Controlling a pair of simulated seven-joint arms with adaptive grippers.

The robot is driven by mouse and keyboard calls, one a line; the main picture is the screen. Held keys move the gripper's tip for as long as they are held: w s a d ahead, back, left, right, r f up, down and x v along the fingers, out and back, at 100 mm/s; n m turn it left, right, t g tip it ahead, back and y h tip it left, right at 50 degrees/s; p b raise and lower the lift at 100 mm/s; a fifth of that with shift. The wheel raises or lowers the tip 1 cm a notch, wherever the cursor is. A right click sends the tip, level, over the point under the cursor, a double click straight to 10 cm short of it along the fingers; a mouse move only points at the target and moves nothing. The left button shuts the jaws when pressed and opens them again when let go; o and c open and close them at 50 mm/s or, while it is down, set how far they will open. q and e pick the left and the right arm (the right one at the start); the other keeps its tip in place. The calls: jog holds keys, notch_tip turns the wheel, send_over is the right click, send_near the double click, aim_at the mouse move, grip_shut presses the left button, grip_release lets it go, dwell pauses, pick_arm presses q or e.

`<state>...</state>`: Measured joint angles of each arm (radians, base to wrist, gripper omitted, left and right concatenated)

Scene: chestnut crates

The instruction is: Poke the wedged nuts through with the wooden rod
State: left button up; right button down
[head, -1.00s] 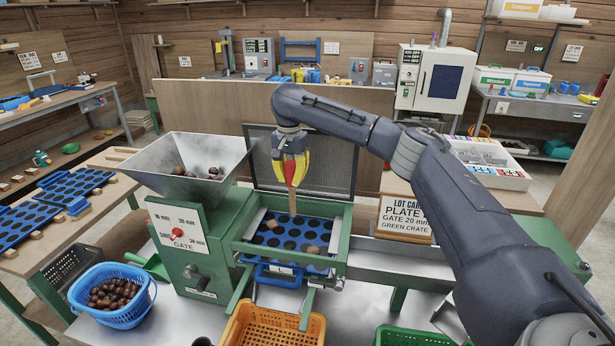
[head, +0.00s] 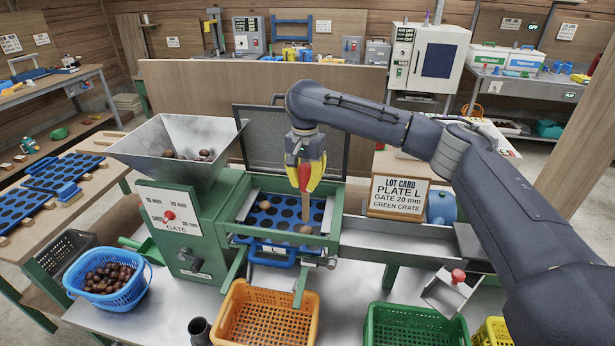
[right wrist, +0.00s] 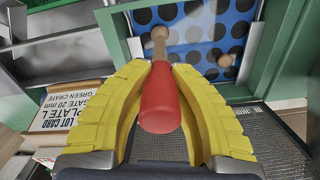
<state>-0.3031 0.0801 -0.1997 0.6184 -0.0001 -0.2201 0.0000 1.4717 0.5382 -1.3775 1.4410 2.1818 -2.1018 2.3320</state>
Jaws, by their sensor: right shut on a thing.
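My right gripper (head: 305,174) is shut on the red handle (right wrist: 160,100) of the wooden rod (head: 305,205). The rod hangs roughly upright, tip down, over the blue perforated plate (head: 236,221) in the green frame. One brown nut (head: 305,229) is at the rod's tip near the front of the plate; whether they touch I cannot tell. Another nut (head: 265,205) sits on the plate further back left. In the right wrist view a nut (right wrist: 225,60) shows apart from the rod, on the plate (right wrist: 240,28). My left gripper is not in view.
A metal hopper (head: 150,152) with nuts stands left of the plate. An orange crate (head: 236,300) and a green crate (head: 374,318) stand in front. A blue basket (head: 140,284) of nuts is at left. A lot card (head: 398,212) reads "PLATE L, GATE 20 mm, GREEN CRATE".

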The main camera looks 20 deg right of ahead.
aim_at(306, 193)
jog(key=shift+f, duration=2.7)
dwell(0.9)
jog(key=shift+r, duration=3.55)
jog(key=shift+d, duration=0.1)
